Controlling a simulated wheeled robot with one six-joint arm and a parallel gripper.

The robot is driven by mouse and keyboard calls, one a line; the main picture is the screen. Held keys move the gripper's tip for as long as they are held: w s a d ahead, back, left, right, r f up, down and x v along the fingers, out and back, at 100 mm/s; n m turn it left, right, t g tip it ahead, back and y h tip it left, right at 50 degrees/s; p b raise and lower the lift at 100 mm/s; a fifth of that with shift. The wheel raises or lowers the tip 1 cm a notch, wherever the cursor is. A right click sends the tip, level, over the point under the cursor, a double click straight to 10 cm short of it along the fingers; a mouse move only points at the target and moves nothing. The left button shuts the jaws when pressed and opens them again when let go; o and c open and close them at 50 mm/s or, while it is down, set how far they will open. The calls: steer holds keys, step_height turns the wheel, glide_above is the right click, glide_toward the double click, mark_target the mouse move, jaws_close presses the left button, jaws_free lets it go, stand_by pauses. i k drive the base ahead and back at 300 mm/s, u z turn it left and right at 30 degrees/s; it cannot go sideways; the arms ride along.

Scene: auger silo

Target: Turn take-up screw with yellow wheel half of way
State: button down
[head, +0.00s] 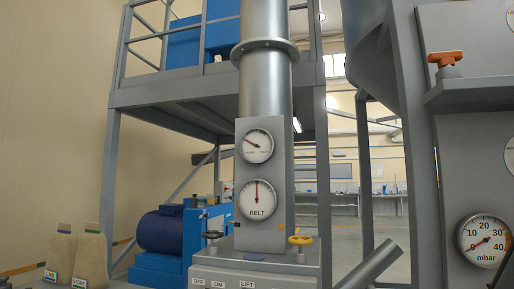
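The take-up screw's yellow wheel (300,240) is at the right on top of the grey cabinet (255,263), on a short upright stem. The BELT gauge (257,200) is on the grey column just left of and above it, with its needle pointing about straight up. A second gauge (256,147) sits above that one, its needle pointing to the upper left. A black wheel (212,236) stands on the left of the same cabinet top. My gripper is not in view.
Labels OFF, ON and LIFT mark the cabinet's front at the bottom edge. A slanted grey pipe (370,268) is right of the cabinet. A grey post, an orange handle (446,59) and an mbar gauge (484,240) are at the right. A blue motor (161,230) stands left.

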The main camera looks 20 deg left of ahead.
mark_target(301, 241)
steer(key=u, duration=0.55)
steer(key=k, duration=1.25)
steer(key=z, duration=0.2)
steer(key=i, duration=0.55)
steer(key=z, duration=0.7)
steer(key=i, duration=1.1)
steer(key=u, duration=0.5)
